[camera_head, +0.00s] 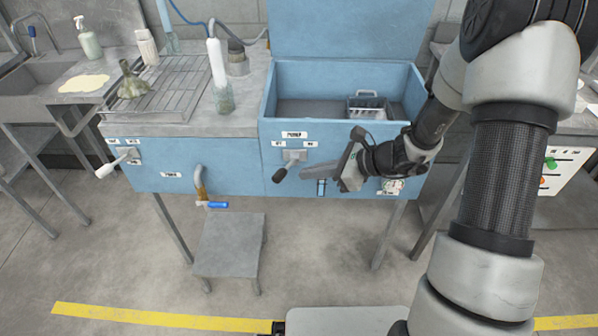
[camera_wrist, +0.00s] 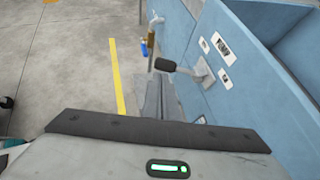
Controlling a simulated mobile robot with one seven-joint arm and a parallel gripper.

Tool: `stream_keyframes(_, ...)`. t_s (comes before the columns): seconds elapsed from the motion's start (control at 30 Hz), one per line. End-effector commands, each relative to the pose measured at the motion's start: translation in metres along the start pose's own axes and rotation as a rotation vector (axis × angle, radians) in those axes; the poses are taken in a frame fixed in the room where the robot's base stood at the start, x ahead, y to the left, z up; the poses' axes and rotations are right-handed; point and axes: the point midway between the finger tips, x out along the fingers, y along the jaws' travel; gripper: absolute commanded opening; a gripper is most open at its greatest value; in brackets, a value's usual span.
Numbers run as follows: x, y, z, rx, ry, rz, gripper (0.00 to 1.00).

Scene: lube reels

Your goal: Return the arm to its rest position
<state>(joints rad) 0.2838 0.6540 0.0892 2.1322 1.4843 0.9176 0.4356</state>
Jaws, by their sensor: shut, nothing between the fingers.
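My arm (camera_head: 502,180) comes down the right side of the head view and bends back toward the blue wash unit. My gripper (camera_head: 306,173) is in front of the unit's front panel, pointing left, with its fingers together and empty. In the wrist view the narrow shut fingers (camera_wrist: 154,84) point away over the floor, beside the panel. A grey lever with a black handle (camera_head: 281,174) is on the panel just left of the fingertips. In the wrist view the handle (camera_wrist: 166,65) appears beyond them; I cannot tell the exact gap.
The blue basin (camera_head: 267,96) has its lid raised and a wire basket (camera_head: 368,106) inside. A second lever (camera_head: 118,162) and a drain tap with a blue handle (camera_head: 216,205) are further left. A low grey stool (camera_head: 230,240) stands below. Floor in front is mostly clear.

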Motion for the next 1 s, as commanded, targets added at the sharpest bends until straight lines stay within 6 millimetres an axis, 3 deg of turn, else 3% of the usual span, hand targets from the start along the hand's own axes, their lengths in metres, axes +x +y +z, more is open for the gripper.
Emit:
stream_keyframes(0.1,-0.03,0.003,0.001,0.002,0.001,-0.004,0.0)
stream_keyframes(0.3,-0.063,0.008,0.001,0.0,0.0,-0.003,0.0)
stream_keyframes(0.7,-0.078,0.013,0.005,-0.03,0.007,0.008,0.0)
stream_keyframes(0.87,-0.095,0.04,0.036,-0.273,0.078,0.078,0.0)
stream_keyframes(1.0,-0.124,0.083,0.066,-0.653,0.203,0.186,0.0)
